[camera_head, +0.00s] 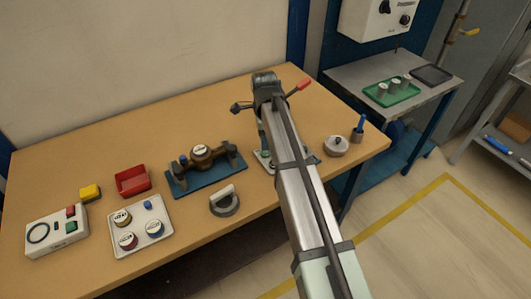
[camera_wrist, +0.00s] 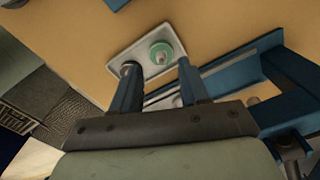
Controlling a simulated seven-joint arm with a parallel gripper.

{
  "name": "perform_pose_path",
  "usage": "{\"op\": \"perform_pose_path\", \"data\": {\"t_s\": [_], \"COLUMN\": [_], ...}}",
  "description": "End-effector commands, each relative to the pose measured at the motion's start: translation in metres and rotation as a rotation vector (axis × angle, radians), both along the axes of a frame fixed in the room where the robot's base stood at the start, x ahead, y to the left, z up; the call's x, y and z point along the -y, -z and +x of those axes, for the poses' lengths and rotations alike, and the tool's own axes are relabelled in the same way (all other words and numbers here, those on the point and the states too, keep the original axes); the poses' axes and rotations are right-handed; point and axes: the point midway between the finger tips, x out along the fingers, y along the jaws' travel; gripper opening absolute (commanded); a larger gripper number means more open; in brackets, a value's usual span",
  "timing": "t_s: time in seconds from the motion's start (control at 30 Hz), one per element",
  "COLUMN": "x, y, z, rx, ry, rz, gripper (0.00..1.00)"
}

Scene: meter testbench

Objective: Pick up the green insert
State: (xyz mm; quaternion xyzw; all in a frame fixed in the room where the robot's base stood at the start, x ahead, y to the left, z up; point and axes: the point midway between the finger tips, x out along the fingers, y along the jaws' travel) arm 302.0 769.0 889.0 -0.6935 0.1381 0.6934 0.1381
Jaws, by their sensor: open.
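The green insert (camera_wrist: 161,53), a pale green round piece with a lighter centre, is on a light grey tray (camera_wrist: 146,42) in the wrist view. My gripper (camera_wrist: 157,66) is open, with its two blue fingers apart and the insert showing between and just beyond their tips. I cannot tell the height of the fingertips above the tray. A dark round piece shows right at the left fingertip, partly covered by it. In the head view my arm hides the gripper and the insert; only edges of a pale tray (camera_head: 264,160) show beside the arm.
A blue fixture (camera_wrist: 235,68) stands close to the right finger. On the bench (camera_head: 200,125) are a brown meter on a blue base (camera_head: 205,170), a grey ring tool (camera_head: 224,201), a lidded metal pot (camera_head: 336,146) and a red bin (camera_head: 132,181). A side table holds a green tray (camera_head: 391,95).

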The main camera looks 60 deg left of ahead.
Motion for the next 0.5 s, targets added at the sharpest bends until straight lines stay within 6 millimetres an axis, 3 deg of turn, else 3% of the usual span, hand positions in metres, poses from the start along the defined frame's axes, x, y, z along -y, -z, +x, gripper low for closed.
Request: {"op": "perform_pose_path", "data": {"t_s": [0.23,0.5], "x": [0.001,0.0], "y": [0.033,0.04], "z": [0.003,0.003], "rx": [-0.001,0.0], "ry": [0.0,0.0], "rz": [-0.002,0.0], "gripper": [0.44,0.44]}}
